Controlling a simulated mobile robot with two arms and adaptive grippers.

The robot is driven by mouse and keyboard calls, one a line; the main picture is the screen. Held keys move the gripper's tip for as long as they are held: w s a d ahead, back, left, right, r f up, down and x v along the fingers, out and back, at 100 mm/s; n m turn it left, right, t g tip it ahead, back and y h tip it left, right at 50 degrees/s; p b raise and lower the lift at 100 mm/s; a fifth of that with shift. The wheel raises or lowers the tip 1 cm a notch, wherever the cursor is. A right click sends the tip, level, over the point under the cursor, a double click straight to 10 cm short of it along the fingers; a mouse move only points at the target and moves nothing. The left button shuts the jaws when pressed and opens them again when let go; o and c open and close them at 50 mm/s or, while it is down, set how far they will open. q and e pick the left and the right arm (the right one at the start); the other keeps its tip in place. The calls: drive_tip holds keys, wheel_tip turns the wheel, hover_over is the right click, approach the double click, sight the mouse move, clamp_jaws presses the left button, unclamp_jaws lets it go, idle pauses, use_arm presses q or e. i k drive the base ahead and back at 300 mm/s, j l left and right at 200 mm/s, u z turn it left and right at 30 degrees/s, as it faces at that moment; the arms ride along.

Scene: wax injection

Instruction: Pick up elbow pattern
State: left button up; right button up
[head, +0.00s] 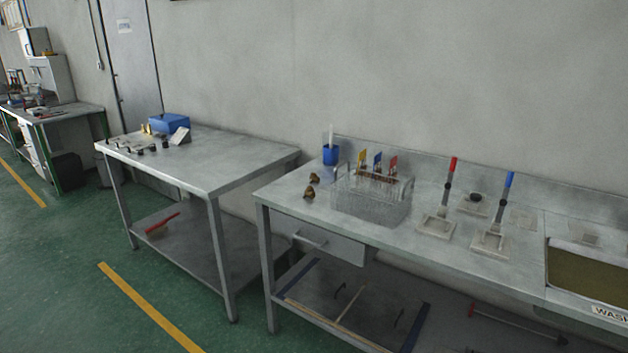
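Two small brown curved pieces lie on the right steel table, left of the wire basket: a rear piece (314,177) and a front piece (309,192). Either could be an elbow pattern, but they are too small to tell for sure. Several small dark parts (140,148) lie on the left steel table, and their shapes are also unclear. Neither of my grippers shows in the head view.
The wire basket (370,208) stands on the right steel table (285,190), near a blue cup (330,155), red-handled tool (449,185) and blue-handled tool (505,200). A wash basin (590,275) is far right. The left table (235,165) has a blue box (170,124). Green floor in front is clear.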

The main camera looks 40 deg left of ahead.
sight(313, 178)
drive_tip(key=i+j, duration=0.15)
drive_tip(key=j, duration=0.2)
drive_tip(key=i+j, duration=0.2)
drive_tip(key=j, duration=0.15)
drive_tip(key=i+j, duration=0.15)
drive_tip(key=j, duration=0.2)
drive_tip(key=i+j, duration=0.2)
drive_tip(key=j, duration=0.2)
drive_tip(key=i+j, duration=0.15)
drive_tip(key=j, duration=0.2)
